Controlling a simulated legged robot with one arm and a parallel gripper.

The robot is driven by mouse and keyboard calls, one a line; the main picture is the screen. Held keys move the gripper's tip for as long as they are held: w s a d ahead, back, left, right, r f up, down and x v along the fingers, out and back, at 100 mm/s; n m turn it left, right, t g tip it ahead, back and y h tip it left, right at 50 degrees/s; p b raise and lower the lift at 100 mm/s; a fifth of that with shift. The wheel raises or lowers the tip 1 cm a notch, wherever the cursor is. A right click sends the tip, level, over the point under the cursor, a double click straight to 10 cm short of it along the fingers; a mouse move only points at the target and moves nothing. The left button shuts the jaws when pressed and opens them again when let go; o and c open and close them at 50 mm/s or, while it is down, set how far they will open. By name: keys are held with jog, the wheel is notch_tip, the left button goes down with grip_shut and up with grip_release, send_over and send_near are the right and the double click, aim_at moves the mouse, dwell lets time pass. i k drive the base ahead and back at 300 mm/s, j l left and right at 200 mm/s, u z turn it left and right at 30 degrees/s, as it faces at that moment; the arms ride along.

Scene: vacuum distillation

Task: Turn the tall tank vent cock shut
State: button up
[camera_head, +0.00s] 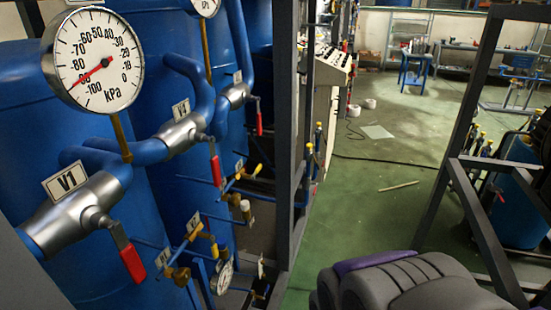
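Tall blue tanks (35,130) stand along the left. A grey valve labelled V1 (75,212) sits on the nearest blue pipe, its red handle (131,262) pointing down and to the right. A second grey valve (181,135) sits behind it, its red handle (216,170) hanging down. Lower down are small brass cocks, one with a yellow handle (195,231) and a tag; another brass cock (178,273) is below it. I cannot tell which is the tall tank vent cock. My gripper is not identifiable in this view.
A gauge (100,60) reads kPa, its red needle at lower left. A dark upright frame (288,130) stands right of the tanks; another dark frame (460,150) is at right. Green floor (350,210) between them is mostly clear, with a stick (399,186) lying on it.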

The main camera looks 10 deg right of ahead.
aim_at(259, 167)
jog(key=i+z, duration=0.15)
jog(key=z, duration=0.25)
jog(key=i+z, duration=0.2)
jog(key=z, duration=0.2)
jog(key=i+z, duration=0.15)
jog(key=z, duration=0.25)
